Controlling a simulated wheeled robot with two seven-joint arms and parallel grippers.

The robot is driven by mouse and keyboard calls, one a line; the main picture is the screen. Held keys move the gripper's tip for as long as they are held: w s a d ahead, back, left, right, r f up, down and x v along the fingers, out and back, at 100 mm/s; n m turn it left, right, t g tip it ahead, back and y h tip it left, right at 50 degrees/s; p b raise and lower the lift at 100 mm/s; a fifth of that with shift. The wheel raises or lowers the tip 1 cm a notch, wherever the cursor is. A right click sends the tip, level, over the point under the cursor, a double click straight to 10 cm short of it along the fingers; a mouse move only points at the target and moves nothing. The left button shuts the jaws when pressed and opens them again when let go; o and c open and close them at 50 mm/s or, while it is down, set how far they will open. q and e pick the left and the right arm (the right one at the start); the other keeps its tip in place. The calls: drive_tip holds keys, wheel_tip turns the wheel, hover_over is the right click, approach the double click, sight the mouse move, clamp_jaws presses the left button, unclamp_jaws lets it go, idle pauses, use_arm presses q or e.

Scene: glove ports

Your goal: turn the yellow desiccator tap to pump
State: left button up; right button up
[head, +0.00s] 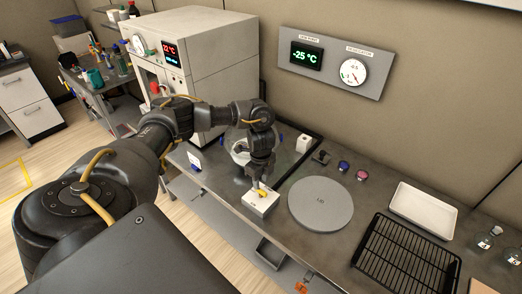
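The yellow desiccator tap (262,192) sits on top of a small white block (261,205) near the front edge of the bench. My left gripper (257,184) points down right at the tap, and its fingers partly cover it. I cannot tell whether the fingers touch the tap or how far they are closed. The tap's exact pointing direction and the block's markings are too small to read. A glass desiccator bowl (238,155) stands just behind, partly hidden by my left arm. My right gripper is not in view.
A grey round lid (320,204) lies just right of the block. A black wire rack (408,258) and a white tray (423,207) are farther right. A large oven-like cabinet (205,60) stands behind my arm. A wall panel (335,65) holds a display and gauge.

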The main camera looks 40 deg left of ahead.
sight(261, 190)
use_arm(q)
drive_tip(key=shift+f+p, duration=0.4)
drive_tip(key=shift+f, duration=2.05)
clamp_jaws()
